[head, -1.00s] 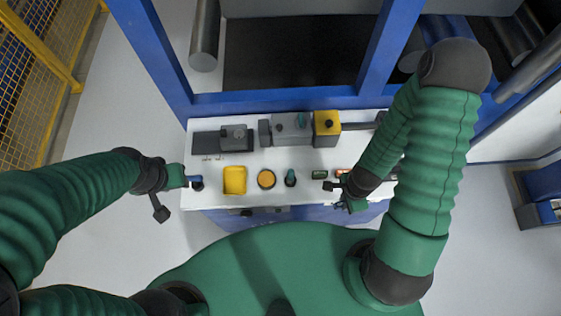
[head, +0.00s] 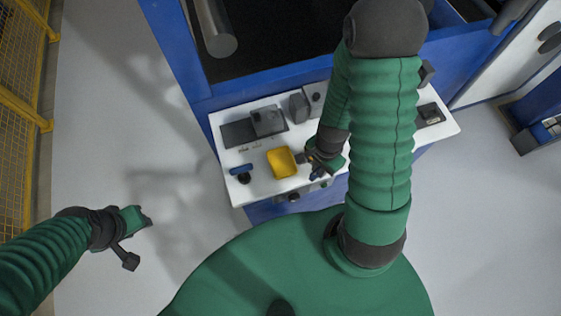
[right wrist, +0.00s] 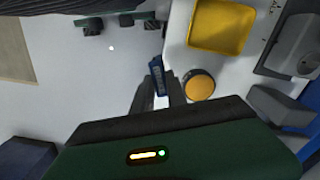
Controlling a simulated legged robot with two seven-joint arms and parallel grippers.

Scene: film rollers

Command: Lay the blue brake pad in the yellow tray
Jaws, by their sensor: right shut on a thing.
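The yellow tray (head: 290,171) lies on the white table in the head view, and it also shows at the upper right of the right wrist view (right wrist: 205,42). My right gripper (head: 314,166) is just right of the tray. In the right wrist view it is shut on the small blue brake pad (right wrist: 157,76), which sticks out between the fingertips, outside the tray. My left gripper (head: 138,216) is off the table at the left, over the floor; its jaws are too small to read.
An orange round thing (right wrist: 198,85) lies beside the tray in the right wrist view. A blue bar (head: 241,169) with a black round part is left of the tray. Grey blocks (head: 267,121) stand behind it. The blue machine frame (head: 200,85) rises at the back.

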